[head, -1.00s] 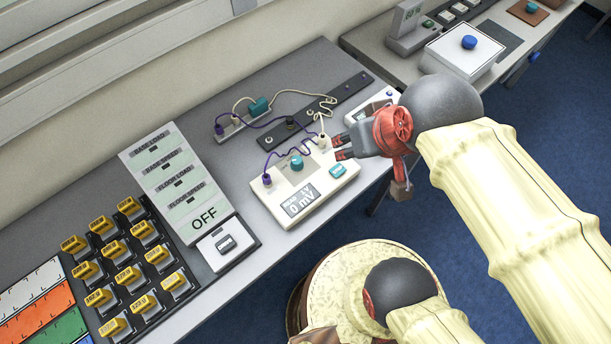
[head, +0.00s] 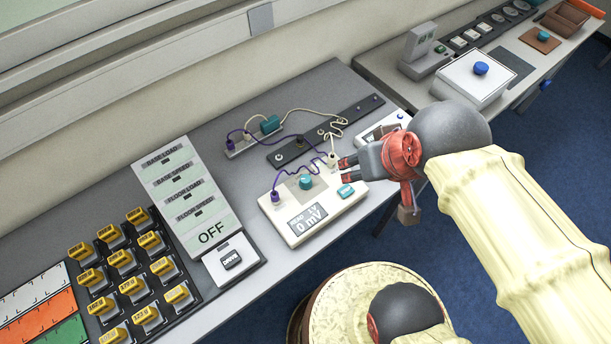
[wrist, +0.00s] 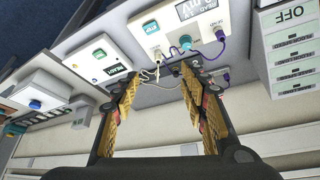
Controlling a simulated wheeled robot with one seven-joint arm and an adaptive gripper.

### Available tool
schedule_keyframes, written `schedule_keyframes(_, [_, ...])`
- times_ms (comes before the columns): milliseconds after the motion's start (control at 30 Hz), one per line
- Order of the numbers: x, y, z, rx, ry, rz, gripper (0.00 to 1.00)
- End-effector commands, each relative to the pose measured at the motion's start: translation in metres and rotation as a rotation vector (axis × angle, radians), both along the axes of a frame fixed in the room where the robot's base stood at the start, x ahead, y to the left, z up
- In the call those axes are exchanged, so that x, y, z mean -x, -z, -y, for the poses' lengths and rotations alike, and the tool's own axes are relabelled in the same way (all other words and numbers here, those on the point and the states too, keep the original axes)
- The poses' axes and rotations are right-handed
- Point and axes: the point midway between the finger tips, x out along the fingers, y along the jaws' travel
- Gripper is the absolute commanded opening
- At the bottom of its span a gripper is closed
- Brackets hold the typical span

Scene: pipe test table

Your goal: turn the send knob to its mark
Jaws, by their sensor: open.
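A white meter box (head: 322,215) with a screen reading 0 mV lies on the grey table. It carries a round teal knob (head: 306,181) on a grey patch and a teal button (head: 346,191). The knob also shows in the wrist view (wrist: 185,43), beyond my fingers. My gripper (head: 348,169) is open and empty, just right of the box's white plug (head: 332,160) and apart from the knob. In the wrist view, my gripper (wrist: 160,76) has its fingers spread.
Purple and white leads run from the box to a small socket strip (head: 255,136). A dark rail (head: 290,151) lies behind. A second white box (head: 372,134) is partly behind my gripper. An OFF panel (head: 180,190) and several yellow-topped blocks (head: 120,258) stand left.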

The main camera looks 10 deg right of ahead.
Motion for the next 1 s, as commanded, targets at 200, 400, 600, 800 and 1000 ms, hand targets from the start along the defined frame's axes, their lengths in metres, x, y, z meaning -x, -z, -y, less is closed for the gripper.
schedule_keyframes(200, [-0.017,0.031,-0.020,0.011,-0.069,-0.217,0.43])
schedule_keyframes(400, [-0.051,0.074,-0.045,0.073,-0.273,-0.404,0.43])
schedule_keyframes(600, [-0.083,0.127,-0.067,0.152,-0.617,-0.515,0.43])
schedule_keyframes(800, [-0.117,0.158,-0.078,0.227,-0.959,-0.490,0.43])
schedule_keyframes(1000, [-0.136,0.152,-0.082,0.295,-1.177,-0.419,0.43])
